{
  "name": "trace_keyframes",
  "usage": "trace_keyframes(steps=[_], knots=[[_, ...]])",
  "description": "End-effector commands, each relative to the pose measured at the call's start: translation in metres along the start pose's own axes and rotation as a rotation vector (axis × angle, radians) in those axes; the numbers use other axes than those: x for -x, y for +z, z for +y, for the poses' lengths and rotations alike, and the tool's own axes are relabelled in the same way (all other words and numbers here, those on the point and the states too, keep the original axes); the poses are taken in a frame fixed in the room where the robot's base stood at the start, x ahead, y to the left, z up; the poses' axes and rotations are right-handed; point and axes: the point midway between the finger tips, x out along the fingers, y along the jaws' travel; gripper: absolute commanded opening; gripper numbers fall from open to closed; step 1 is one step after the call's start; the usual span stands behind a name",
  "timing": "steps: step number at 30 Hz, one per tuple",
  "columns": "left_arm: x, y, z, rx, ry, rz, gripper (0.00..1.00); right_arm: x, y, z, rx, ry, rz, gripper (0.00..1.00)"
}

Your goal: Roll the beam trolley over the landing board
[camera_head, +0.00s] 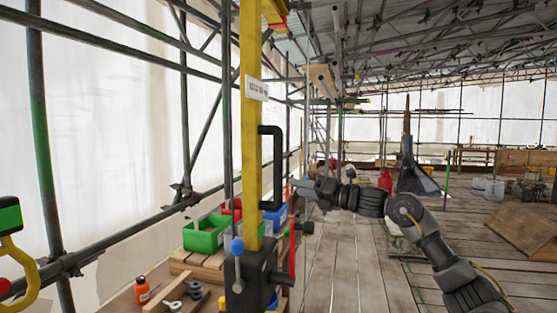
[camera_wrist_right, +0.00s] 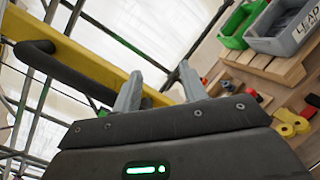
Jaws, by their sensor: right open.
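A yellow upright post (camera_head: 252,130) with a white label stands in the middle of the head view. A black D-shaped handle (camera_head: 278,165) is fixed to its right side. My right gripper (camera_head: 298,187) is open just right of the handle's lower half. In the right wrist view, the open fingers (camera_wrist_right: 158,90) point toward the yellow post (camera_wrist_right: 85,55) and the black handle (camera_wrist_right: 90,72). The handle's end passes behind the fingers; I cannot tell whether they touch it. I cannot clearly make out the trolley or landing board. My left gripper is not in view.
Scaffold tubes line the left side. A dark spire piece (camera_head: 410,170) stands further back.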

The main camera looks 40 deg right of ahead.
Motion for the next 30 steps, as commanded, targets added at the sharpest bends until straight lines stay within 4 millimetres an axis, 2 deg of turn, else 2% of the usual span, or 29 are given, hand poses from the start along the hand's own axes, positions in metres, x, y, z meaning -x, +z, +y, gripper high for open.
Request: trace_keyframes(steps=[1,3,6,7,9,12,17,24,30], knots=[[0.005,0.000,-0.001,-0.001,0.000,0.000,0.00,0.017,0.018,0.040,0.169,0.024,0.013,0.43],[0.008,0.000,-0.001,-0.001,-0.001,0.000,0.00,0.037,0.026,0.078,0.370,0.044,0.037,0.43],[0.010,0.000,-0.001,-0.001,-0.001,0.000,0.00,0.059,0.030,0.112,0.579,0.055,0.061,0.43],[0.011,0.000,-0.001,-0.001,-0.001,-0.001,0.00,0.063,0.030,0.118,0.620,0.056,0.067,0.43],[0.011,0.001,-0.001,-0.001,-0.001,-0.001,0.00,0.070,0.030,0.127,0.687,0.057,0.075,0.43],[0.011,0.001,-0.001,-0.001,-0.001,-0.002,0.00,0.073,0.029,0.130,0.716,0.057,0.079,0.43],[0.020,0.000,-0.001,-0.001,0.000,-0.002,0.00,0.064,0.031,0.132,0.712,0.061,0.078,0.43],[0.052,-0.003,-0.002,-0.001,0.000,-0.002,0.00,0.022,0.030,0.136,0.707,0.064,0.077,0.43],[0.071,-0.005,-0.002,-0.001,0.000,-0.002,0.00,-0.012,0.025,0.135,0.706,0.062,0.078,0.43]])
